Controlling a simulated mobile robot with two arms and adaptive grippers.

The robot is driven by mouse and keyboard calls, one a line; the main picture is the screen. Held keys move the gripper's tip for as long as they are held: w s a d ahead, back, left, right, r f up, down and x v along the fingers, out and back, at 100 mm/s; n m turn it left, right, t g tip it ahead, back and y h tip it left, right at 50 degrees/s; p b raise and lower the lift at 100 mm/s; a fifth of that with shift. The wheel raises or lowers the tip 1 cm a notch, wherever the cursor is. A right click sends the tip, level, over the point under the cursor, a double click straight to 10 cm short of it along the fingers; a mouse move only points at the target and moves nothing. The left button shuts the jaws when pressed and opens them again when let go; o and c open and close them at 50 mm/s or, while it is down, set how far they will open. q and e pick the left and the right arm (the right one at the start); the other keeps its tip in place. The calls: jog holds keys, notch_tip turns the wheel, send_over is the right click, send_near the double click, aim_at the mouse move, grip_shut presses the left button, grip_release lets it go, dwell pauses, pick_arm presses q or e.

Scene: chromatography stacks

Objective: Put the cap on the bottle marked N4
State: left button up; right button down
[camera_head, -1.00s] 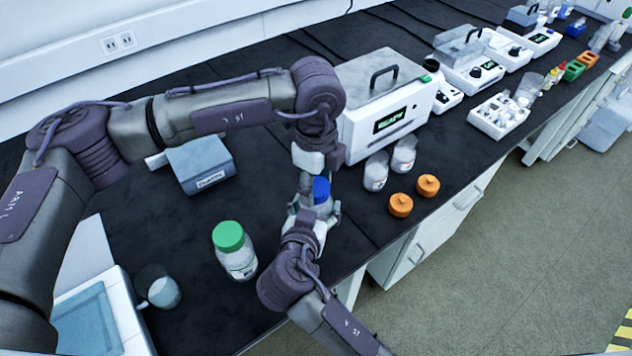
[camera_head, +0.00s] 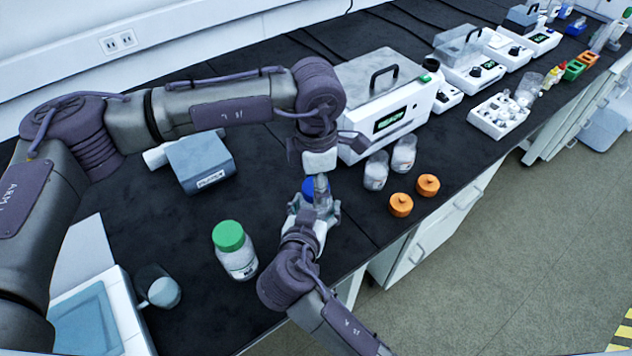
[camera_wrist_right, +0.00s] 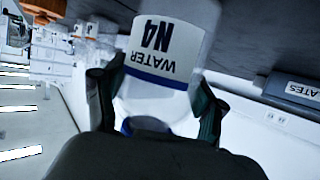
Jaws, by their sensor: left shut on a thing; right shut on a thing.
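The bottle marked N4 shows in the right wrist view (camera_wrist_right: 165,60), its "WATER N4" label upside down in that picture. My right gripper (camera_head: 314,212) is shut around this bottle; its two dark fingers flank the bottle in the wrist view. The blue cap (camera_head: 309,188) shows in the head view at the bottle's top. My left gripper (camera_head: 318,186) comes down from above and is shut on the cap, with a finger covering part of it. The grippers and cap hide most of the bottle in the head view. I cannot tell whether the cap is seated.
A green-capped bottle (camera_head: 235,252) stands left of my right gripper. Two open clear bottles (camera_head: 376,172) and two orange caps (camera_head: 401,205) are to the right. A white instrument (camera_head: 385,100) stands behind, a grey-blue box (camera_head: 200,163) at left.

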pick_arm(q)
jog(key=m, duration=1.2)
jog(key=shift+m, duration=0.4)
jog(key=m, duration=0.4)
jog(key=o, duration=1.4)
jog(key=shift+c, duration=0.2)
notch_tip(320, 180, up, 12)
